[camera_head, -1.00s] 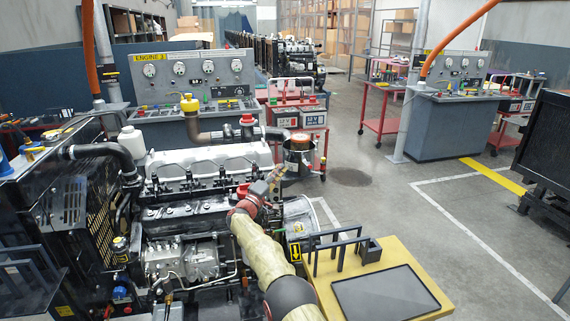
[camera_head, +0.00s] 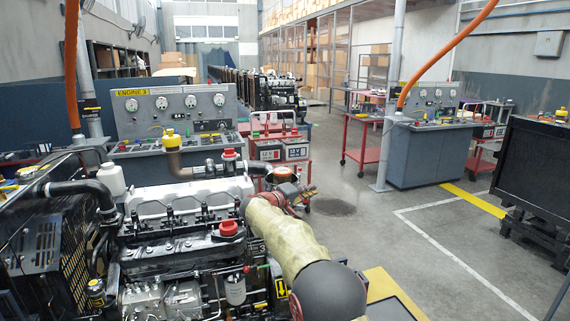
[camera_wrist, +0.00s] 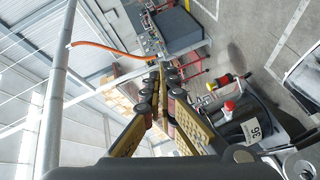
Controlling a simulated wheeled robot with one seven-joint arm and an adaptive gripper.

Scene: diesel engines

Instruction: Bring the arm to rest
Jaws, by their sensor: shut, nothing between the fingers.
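My arm reaches from the lower right of the head view over the right end of the engine (camera_head: 165,235). My gripper (camera_head: 312,190) is in the air at the arm's far end, pointing right, near the metal pot (camera_head: 283,175). In the wrist view my gripper (camera_wrist: 161,66) shows its two yellow fingers with dark joints meeting at the tips, with nothing between them. A red cap (camera_head: 228,228) sits on the engine, clear of my fingers.
A grey console (camera_head: 180,118) marked Engine 3 stands behind the engine. A red cart with batteries (camera_head: 280,150) is behind the pot. Open floor (camera_head: 390,205) lies right of the gripper.

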